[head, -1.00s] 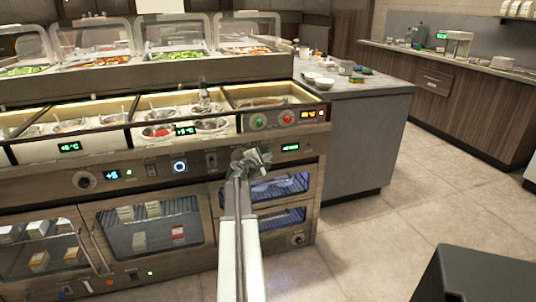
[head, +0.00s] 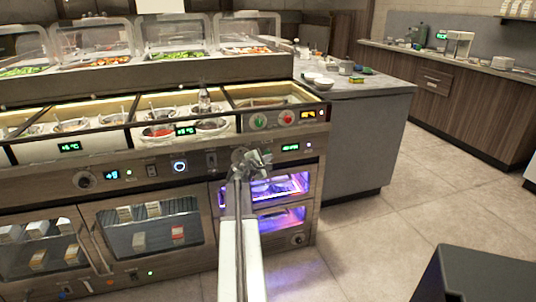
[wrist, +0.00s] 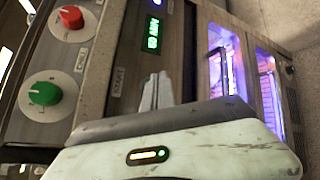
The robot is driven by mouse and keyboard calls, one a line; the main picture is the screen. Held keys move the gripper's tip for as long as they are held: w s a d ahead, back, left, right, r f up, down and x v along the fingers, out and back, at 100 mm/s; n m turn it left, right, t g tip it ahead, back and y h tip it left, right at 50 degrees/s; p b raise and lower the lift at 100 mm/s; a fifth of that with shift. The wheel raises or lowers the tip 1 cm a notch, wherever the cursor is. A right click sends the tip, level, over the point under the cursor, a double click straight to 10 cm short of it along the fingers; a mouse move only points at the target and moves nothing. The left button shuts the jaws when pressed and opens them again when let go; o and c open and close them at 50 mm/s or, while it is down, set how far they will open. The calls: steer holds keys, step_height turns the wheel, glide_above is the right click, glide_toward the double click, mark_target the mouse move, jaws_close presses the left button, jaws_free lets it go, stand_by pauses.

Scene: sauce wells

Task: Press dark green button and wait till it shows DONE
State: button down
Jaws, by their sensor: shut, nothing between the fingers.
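My gripper (head: 252,158) is shut and empty, its tips at the front panel of the counter, just left of a small green display (head: 290,147). In the wrist view the fingers (wrist: 158,92) point at the panel beside a START label (wrist: 117,80). The display (wrist: 152,35) has lit green characters that I cannot read surely. No dark green button is clearly visible; the spot at the fingertips is hidden. A green knob (head: 258,121) and a red knob (head: 286,117) sit above; in the wrist view they are the green knob (wrist: 44,93) and red knob (wrist: 72,17).
Two glass-fronted compartments (head: 264,188) below the panel glow purple. Sauce wells (head: 160,130) lie to the upper left. A grey side counter (head: 366,145) stands right of the unit. Open floor (head: 385,230) lies to the right.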

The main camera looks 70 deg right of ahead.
steer(key=shift+s+a, duration=0.1)
steer(key=s+a, duration=0.1)
steer(key=a, duration=0.1)
steer(key=s+a, duration=0.2)
stand_by(0.6)
steer(key=shift+d, duration=0.1)
stand_by(0.5)
